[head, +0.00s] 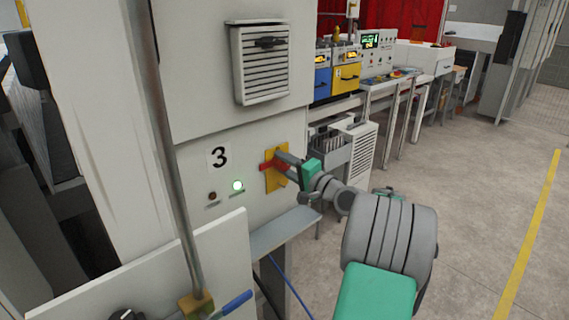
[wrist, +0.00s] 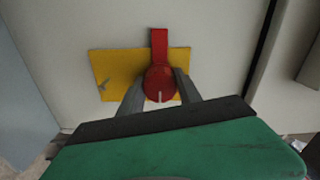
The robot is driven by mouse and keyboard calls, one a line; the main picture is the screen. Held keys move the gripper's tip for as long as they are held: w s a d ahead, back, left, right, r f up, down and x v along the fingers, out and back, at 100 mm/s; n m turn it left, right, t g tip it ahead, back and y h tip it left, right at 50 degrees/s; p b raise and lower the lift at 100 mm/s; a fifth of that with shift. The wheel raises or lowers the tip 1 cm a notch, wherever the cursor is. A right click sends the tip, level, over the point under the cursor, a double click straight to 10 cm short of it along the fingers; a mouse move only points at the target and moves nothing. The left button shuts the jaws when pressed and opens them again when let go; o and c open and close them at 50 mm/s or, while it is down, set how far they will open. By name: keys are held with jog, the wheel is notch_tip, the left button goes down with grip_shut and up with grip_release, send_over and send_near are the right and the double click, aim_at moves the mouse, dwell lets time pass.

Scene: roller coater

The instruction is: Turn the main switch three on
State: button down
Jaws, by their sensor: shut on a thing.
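In the head view the red part sticks out to the left. My gripper (head: 283,163) is at the switch, its two grey fingers on either side of the red hub and shut on it. The fingers partly hide the switch.
A grey ledge (head: 286,231) juts out below the switch. A louvred vent (head: 262,65) is above. Open floor (head: 480,180) lies to the right.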

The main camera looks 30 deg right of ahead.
jog(key=c, duration=0.8)
grip_release()
jog(key=s, duration=0.2)
jog(key=s+b, duration=0.1)
jog(key=s, duration=0.2)
jog(key=s+d+b, duration=0.1)
jog(key=s, duration=0.1)
jog(key=shift+s, duration=0.4)
jog(key=shift+f, duration=0.1)
